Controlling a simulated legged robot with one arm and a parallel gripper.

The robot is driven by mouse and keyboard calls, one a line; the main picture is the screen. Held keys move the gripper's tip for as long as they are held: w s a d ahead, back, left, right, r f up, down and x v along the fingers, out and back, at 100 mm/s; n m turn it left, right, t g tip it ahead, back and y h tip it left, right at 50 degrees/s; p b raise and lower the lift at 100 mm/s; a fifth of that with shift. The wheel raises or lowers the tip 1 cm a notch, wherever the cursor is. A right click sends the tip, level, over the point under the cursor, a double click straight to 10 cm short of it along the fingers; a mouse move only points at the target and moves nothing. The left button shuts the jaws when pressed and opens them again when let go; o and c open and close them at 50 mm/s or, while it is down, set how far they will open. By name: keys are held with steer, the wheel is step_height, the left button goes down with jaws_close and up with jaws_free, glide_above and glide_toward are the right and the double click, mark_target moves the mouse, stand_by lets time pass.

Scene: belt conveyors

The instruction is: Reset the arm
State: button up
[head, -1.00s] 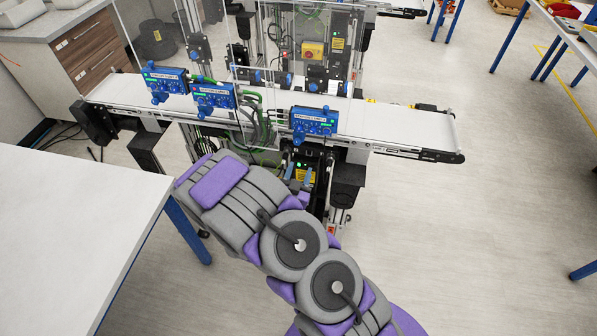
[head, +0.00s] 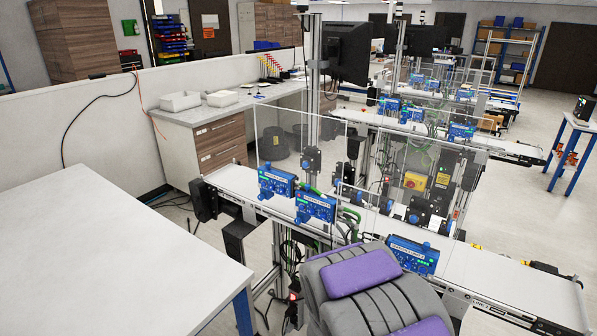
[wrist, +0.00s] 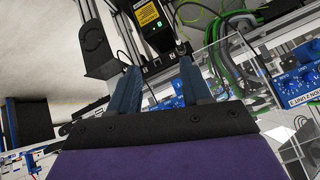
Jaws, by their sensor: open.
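My gripper (wrist: 158,88) shows in the wrist view with its two blue-grey fingers apart and nothing between them. In the head view only my grey and purple arm shows at the bottom, in front of the near conveyor (head: 485,270); the gripper itself is hidden there. In the wrist view the fingers are close to the conveyor's black parts and a yellow warning label (wrist: 148,14). I cannot tell whether they touch anything.
Blue control units (head: 315,207) stand along the near belt, with a clear panel behind them. A white table (head: 90,245) fills the lower left. A drawer cabinet (head: 220,143) stands behind it. Open floor shows at the right (head: 520,210).

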steer(key=s+a+r+n+g+y+b, duration=0.1)
steer(key=s+a+r+n+g+y, duration=0.1)
steer(key=s+a+r+n+y, duration=0.3)
steer(key=s+a+r+g+b, duration=0.2)
steer(key=s, duration=0.6)
steer(key=s+d+r+n+g+b, duration=0.1)
steer(key=s+d+r+n+g, duration=0.1)
steer(key=s, duration=0.9)
steer(key=s+d+r+n+g+h+b, duration=0.1)
steer(key=s+d+r+n+g, duration=0.1)
steer(key=s, duration=0.9)
step_height(320, 180, up, 3)
steer(key=shift+d+f+n+g, duration=0.15)
steer(key=shift+d+n+g, duration=0.25)
steer(key=shift+d+g, duration=0.4)
